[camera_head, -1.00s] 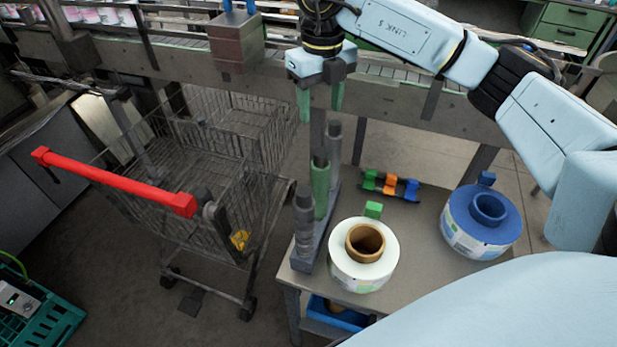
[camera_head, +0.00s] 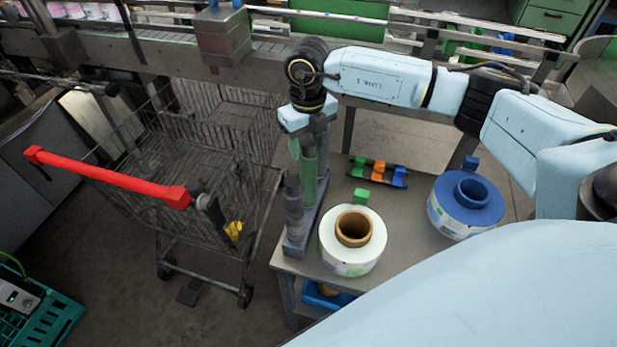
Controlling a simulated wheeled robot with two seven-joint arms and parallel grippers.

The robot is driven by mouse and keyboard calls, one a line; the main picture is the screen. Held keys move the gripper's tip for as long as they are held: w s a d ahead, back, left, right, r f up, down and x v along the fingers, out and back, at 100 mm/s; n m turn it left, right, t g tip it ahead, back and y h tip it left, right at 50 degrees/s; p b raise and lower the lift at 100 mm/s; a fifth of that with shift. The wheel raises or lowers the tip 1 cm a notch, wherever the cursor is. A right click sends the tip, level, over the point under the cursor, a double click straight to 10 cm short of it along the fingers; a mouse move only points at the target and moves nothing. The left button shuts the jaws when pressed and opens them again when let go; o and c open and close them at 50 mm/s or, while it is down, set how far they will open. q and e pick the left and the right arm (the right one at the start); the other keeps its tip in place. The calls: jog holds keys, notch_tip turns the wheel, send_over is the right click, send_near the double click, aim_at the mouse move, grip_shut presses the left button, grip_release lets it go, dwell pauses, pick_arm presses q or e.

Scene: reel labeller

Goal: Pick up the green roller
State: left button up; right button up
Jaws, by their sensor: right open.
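The green roller (camera_head: 308,172) stands upright in a grey rack (camera_head: 296,243) at the left edge of the small table. Grey rollers stand in the same rack, one in front (camera_head: 293,205). My right gripper (camera_head: 308,158) points down over the green roller, with its green fingers open on either side of the roller's upper part. The fingers partly cover the roller, and I cannot tell whether they touch it. My left gripper is out of view.
A white label reel (camera_head: 340,252) and a blue reel (camera_head: 460,218) sit on the table (camera_head: 405,240). A small holder with coloured blocks (camera_head: 376,172) lies behind them. A shopping cart with a red handle (camera_head: 105,176) stands at left, and a conveyor runs behind.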

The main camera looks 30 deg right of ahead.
grip_shut()
jog(key=shift+r, duration=0.1)
dwell(0.3)
